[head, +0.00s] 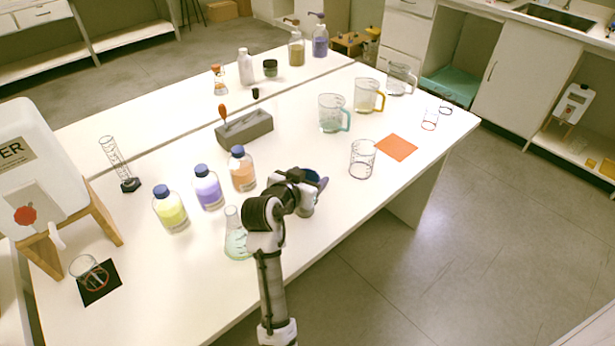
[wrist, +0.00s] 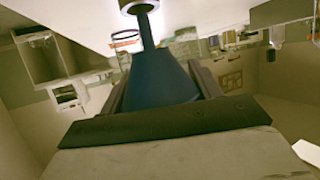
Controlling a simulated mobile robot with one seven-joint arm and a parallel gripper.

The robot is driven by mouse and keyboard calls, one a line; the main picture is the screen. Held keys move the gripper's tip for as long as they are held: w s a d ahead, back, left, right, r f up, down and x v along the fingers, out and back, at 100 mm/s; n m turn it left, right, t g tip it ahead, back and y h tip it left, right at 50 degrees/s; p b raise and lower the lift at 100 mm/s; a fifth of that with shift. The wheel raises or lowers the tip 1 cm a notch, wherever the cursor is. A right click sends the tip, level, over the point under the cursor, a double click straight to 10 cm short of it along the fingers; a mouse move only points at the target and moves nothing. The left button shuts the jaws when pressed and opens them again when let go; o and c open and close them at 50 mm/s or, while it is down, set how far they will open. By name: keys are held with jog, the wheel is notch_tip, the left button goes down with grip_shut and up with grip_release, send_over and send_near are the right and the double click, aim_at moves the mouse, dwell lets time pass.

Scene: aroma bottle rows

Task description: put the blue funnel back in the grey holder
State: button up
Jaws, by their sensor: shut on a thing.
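The blue funnel (wrist: 162,78) is between the two fingers of my gripper (wrist: 158,92) in the wrist view, with its narrow stem pointing to the top of that picture. The stem's end overlaps a pale round-rimmed thing; I cannot tell whether they touch. In the head view my gripper (head: 308,190) is over the table's near right part, and a bit of the funnel shows beyond it.
A green flask (head: 235,240) is close to my arm. A clear beaker (head: 362,160) and jug (head: 333,115) stand to the right.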

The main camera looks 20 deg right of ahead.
jog(key=shift+f+b, duration=1.15)
jog(key=shift+f, duration=0.5)
jog(key=o, duration=1)
jog(key=shift+o, duration=0.2)
jog(key=b+v, duration=0.1)
jog(key=v, duration=1.3)
jog(key=shift+b, duration=0.4)
jog(key=shift+a+f, duration=0.1)
